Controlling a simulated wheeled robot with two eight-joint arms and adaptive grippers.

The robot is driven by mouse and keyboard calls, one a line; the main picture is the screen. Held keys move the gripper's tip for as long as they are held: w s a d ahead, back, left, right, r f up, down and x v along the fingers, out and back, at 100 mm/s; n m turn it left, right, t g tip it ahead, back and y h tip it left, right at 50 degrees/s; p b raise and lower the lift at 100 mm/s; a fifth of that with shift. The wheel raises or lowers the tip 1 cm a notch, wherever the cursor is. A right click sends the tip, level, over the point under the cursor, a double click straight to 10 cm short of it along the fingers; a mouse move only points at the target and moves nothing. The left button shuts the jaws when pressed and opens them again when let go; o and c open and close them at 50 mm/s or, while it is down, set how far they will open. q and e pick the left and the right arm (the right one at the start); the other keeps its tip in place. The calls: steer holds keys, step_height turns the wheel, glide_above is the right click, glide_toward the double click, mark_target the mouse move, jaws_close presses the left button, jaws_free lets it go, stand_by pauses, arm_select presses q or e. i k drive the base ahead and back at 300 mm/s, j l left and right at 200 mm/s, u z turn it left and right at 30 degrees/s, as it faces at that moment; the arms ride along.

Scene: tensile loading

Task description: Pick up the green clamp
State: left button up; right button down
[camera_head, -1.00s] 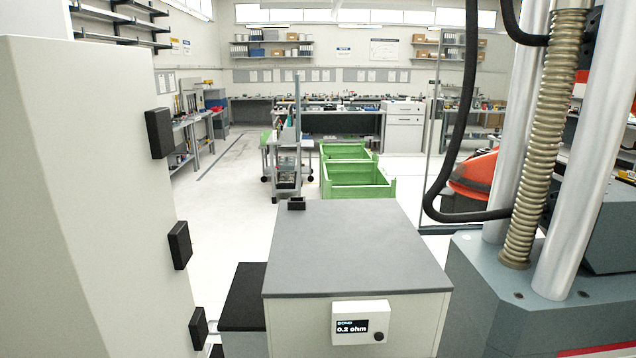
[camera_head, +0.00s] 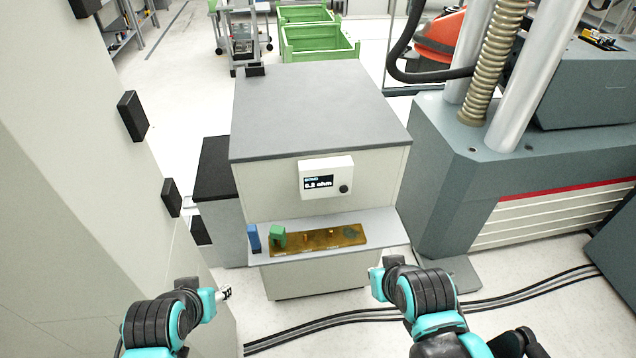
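The green clamp (camera_head: 278,236) is a small green block-like piece near the left end of a brass-coloured bar (camera_head: 318,242). The bar lies on a light shelf (camera_head: 385,226) at the front of a grey-topped cabinet. A blue piece (camera_head: 254,238) stands just left of the clamp. My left gripper (camera_head: 224,294) is low and left of the shelf, apart from the clamp. My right gripper (camera_head: 377,284) is below and right of the shelf, also apart from it. Both are too small and turned away to tell whether their fingers are open.
A display box reading ohms (camera_head: 326,178) is on the cabinet front above the shelf. A pale panel (camera_head: 60,190) fills the left side. A large grey machine (camera_head: 450,190) stands on the right. Black cables (camera_head: 330,322) run across the floor below the cabinet.

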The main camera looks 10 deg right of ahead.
mark_target(276, 232)
steer(key=i+l+u, duration=0.65)
steer(key=i+l, duration=0.05)
steer(key=i, duration=0.05)
